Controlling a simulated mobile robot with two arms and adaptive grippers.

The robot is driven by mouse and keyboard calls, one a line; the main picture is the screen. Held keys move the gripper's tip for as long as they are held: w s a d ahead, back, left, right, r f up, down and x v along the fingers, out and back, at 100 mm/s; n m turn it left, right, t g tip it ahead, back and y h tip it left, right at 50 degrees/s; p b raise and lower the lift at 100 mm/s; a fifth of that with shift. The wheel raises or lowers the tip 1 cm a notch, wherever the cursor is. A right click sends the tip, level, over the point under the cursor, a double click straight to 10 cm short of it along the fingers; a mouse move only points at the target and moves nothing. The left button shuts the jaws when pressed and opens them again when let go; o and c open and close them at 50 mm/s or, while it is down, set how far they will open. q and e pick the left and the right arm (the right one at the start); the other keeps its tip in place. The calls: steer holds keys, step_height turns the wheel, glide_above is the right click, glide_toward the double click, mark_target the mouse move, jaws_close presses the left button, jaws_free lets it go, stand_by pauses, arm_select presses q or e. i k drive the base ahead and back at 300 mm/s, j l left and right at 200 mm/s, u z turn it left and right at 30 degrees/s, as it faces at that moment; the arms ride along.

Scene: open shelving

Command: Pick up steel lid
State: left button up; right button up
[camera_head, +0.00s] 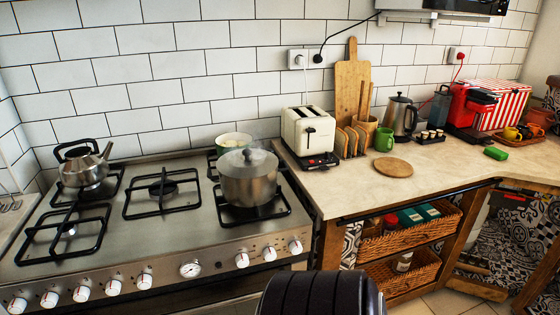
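The steel lid (247,162) sits on a steel pot (249,188) on the right front burner of the stove. It is domed, with a small knob on top. The pot stands upright on a black grate, close to the stove's right edge. Neither gripper shows in the head view. A dark, rounded part, probably mine, shows at the bottom centre; no fingers are visible on it.
A pale green pot (234,141) stands just behind the steel pot. A kettle (84,171) sits at the stove's left. A cream toaster (308,131) stands on the counter to the right. The middle burner (162,189) is empty. Wicker baskets (409,238) sit below the counter.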

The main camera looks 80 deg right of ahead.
mark_target(223, 167)
steer(key=k+z, duration=0.1)
steer(key=z, duration=2.15)
